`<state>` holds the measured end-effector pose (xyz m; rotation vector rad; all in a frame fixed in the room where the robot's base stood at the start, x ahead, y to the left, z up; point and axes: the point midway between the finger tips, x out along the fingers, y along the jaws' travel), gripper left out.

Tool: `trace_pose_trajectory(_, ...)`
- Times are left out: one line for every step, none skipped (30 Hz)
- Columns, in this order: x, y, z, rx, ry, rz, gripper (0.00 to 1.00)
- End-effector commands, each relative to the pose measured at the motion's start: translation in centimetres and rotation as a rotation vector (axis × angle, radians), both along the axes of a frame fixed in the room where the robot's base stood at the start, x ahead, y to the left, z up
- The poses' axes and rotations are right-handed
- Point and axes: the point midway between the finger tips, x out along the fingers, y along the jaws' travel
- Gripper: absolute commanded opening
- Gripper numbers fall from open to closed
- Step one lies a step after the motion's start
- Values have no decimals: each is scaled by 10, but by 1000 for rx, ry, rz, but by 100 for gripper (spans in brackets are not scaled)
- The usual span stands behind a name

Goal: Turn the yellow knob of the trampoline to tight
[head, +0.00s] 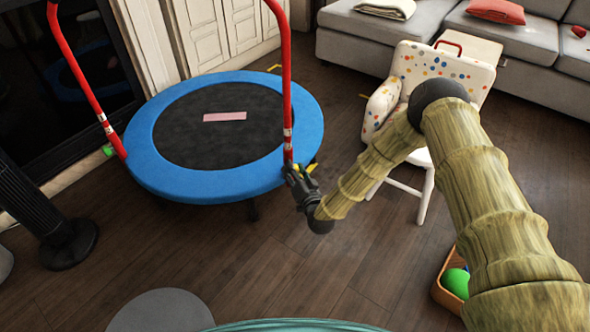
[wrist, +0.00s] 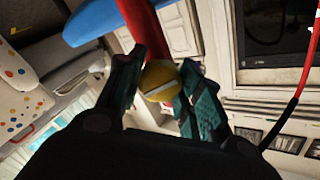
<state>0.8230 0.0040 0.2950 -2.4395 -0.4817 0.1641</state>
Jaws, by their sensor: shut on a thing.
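The trampoline (head: 150,168) has a blue padded rim, a black mat and a red handlebar (head: 287,90). The yellow knob (wrist: 160,82) sits at the base of the handlebar's right post; a light stripe crosses its face in the wrist view. My gripper (wrist: 162,85) has its two fingers on either side of the knob and is shut on it. In the head view my gripper (head: 297,178) is at the foot of the right post, and only a bit of yellow shows beside it. The stripe runs slantwise in the wrist view; I cannot tell which setting it marks.
A pink strip (head: 225,117) lies on the mat. A white dotted high chair (head: 430,75) stands close to my arm on the right. A wooden box with balls (head: 456,282) is at the lower right. A black tower (head: 65,240) stands at left.

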Motion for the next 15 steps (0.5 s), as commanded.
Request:
trace_pose_trajectory(-1, 5, 1, 25, 10, 6, 12)
trace_pose_trajectory(-1, 5, 1, 39, 16, 6, 12)
trace_pose_trajectory(-1, 4, 1, 55, 23, 6, 12)
trace_pose_trajectory(-1, 4, 1, 65, 28, 6, 12)
trace_pose_trajectory(-1, 4, 1, 77, 32, 6, 12)
trace_pose_trajectory(-1, 4, 0, 88, 38, 6, 12)
trace_pose_trajectory(-1, 4, 0, 96, 41, 6, 12)
trace_pose_trajectory(-1, 4, 0, 102, 44, 6, 12)
trace_pose_trajectory(-1, 4, 0, 110, 47, 6, 12)
trace_pose_trajectory(-1, 4, 0, 115, 49, 6, 12)
trace_pose_trajectory(-1, 4, 0, 120, 51, 6, 12)
trace_pose_trajectory(-2, 4, 0, 123, 52, 6, 12)
trace_pose_trajectory(-2, 4, 0, 125, 53, 6, 12)
trace_pose_trajectory(-2, 4, 0, 127, 54, 6, 12)
trace_pose_trajectory(-2, 4, 0, 129, 55, 6, 12)
